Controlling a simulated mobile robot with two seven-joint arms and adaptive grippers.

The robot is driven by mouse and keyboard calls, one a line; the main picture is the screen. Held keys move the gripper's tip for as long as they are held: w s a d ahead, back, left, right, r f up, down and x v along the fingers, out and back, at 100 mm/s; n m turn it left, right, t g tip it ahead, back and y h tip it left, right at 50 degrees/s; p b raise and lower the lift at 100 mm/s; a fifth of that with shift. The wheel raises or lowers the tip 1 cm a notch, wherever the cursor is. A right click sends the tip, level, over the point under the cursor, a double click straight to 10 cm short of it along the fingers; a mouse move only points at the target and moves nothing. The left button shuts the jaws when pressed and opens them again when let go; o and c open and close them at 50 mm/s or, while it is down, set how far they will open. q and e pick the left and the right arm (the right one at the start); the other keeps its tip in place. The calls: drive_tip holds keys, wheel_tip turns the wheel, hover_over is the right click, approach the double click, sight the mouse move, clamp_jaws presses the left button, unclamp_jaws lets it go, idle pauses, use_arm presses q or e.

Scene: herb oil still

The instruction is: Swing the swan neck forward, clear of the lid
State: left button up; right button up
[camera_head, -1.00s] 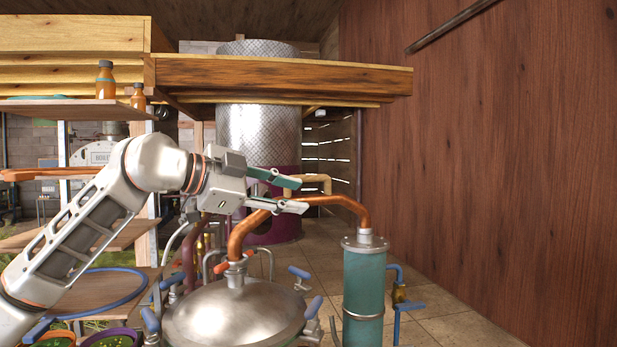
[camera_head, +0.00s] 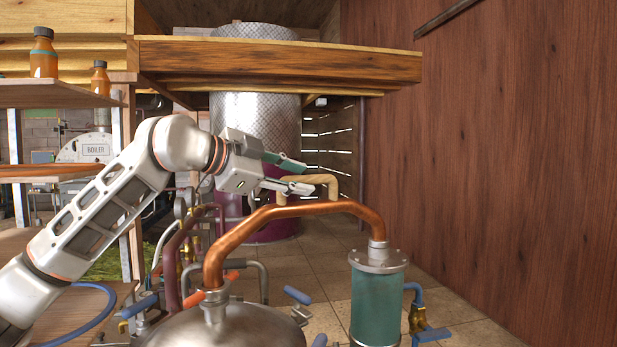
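The copper swan neck (camera_head: 286,211) arches from the collar on top of the steel lid (camera_head: 228,327) at bottom centre to the top of the teal condenser (camera_head: 377,300) on the right. Both its ends look seated. The lid is a shiny dome, cut off by the bottom edge. My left gripper (camera_head: 306,176) comes in from the left, its two fingers spread apart with nothing between them. It hangs just above and behind the middle of the neck in the picture; I cannot tell how far apart they are in depth. My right gripper is not in view.
Blue-handled clamps (camera_head: 297,295) stand around the lid. A blue-handled valve (camera_head: 431,335) sits right of the condenser. Shelves with amber bottles (camera_head: 44,54) stand at left. A wooden beam (camera_head: 280,62) crosses above. Tiled floor (camera_head: 460,335) is open at right.

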sight(309, 180)
use_arm(q)
drive_tip(key=shift+p+x, duration=0.3)
drive_tip(key=shift+x, duration=0.9)
drive_tip(key=shift+w+d+f, duration=0.2)
drive_tip(key=shift+w+d, duration=0.15)
drive_tip(key=shift+w, duration=0.05)
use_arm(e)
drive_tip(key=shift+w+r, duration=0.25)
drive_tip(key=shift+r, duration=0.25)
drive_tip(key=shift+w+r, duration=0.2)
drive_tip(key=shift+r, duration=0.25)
use_arm(q)
clamp_jaws()
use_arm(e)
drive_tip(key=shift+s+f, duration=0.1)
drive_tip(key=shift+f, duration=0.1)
use_arm(q)
drive_tip(key=shift+d, duration=0.1)
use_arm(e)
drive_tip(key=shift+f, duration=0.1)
